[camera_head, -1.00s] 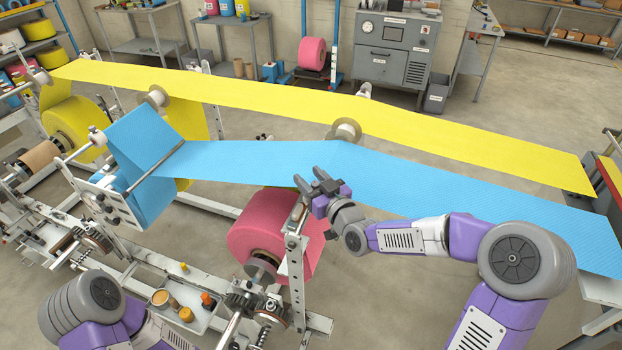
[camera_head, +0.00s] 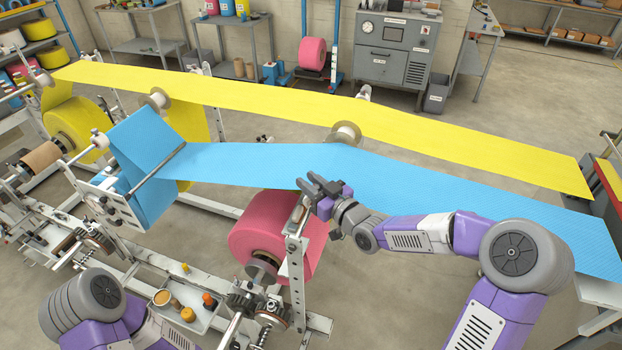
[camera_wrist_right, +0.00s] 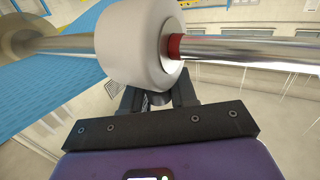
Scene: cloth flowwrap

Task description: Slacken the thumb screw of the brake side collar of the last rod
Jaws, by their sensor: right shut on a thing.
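In the right wrist view a wide white collar (camera_wrist_right: 128,45) sits on a bright steel rod (camera_wrist_right: 245,48), with a red ring (camera_wrist_right: 175,46) against its right face. My right gripper (camera_wrist_right: 158,98) reaches in under the collar and is shut on a small part there, seemingly its thumb screw. The collar hides the fingertips and that part. In the head view my right gripper (camera_head: 308,184) is at the near edge of the blue web (camera_head: 430,190), above the pink roll (camera_head: 262,238). The collar cannot be made out there. My left gripper is out of view.
An upright perforated post (camera_head: 295,275) stands just below my right gripper. The yellow web (camera_head: 250,100) runs behind the blue one. A parts tray (camera_head: 205,320) with small pots lies low, beside my left arm. Open floor lies right of the pink roll.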

